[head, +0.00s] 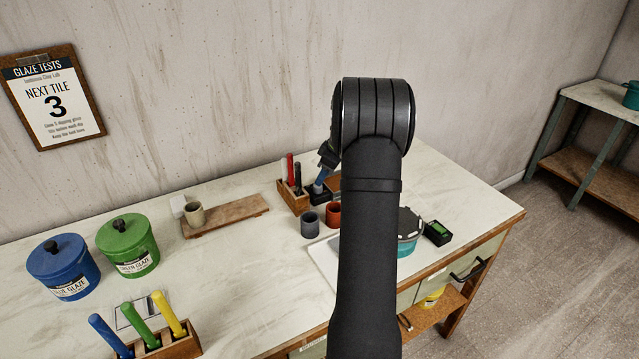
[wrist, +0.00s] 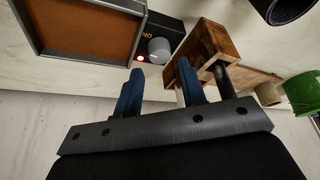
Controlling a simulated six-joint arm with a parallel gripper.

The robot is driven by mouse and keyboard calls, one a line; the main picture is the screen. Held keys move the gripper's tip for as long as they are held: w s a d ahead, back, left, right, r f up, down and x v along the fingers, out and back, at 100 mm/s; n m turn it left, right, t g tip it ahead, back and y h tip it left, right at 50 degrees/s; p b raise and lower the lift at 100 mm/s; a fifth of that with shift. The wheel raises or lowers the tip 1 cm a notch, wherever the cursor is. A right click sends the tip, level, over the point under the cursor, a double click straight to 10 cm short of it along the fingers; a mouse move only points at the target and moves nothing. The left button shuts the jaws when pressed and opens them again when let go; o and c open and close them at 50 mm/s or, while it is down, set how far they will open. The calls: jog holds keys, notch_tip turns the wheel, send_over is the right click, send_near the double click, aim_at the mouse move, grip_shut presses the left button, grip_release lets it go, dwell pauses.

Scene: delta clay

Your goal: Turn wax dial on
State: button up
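The wax dial is probably the round grey knob (wrist: 158,46) on a small black box (wrist: 168,28) in the wrist view. In the head view my arm covers part of the area, and my gripper's blue fingers (head: 326,167) show above the black box (head: 319,194). The knob cannot be made out there.
A wooden tool holder (wrist: 207,52) stands close to my right finger in the wrist view, with a framed brown panel (wrist: 85,25) on the other side. Grey (head: 310,226) and rust-red (head: 333,213) cups stand near the box. The counter's left middle (head: 240,280) is clear.

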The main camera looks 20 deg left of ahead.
aim_at(318, 188)
jog(key=shift+x, duration=2.2)
jog(key=shift+c, duration=0.5)
jog(key=c, duration=0.6)
jog(key=shift+s+m+t, duration=0.1)
jog(key=shift+m+t, duration=0.8)
jog(key=shift+m, duration=1.4)
jog(key=shift+h, duration=0.3)
jog(key=o, duration=0.7)
jog(key=shift+n, duration=0.3)
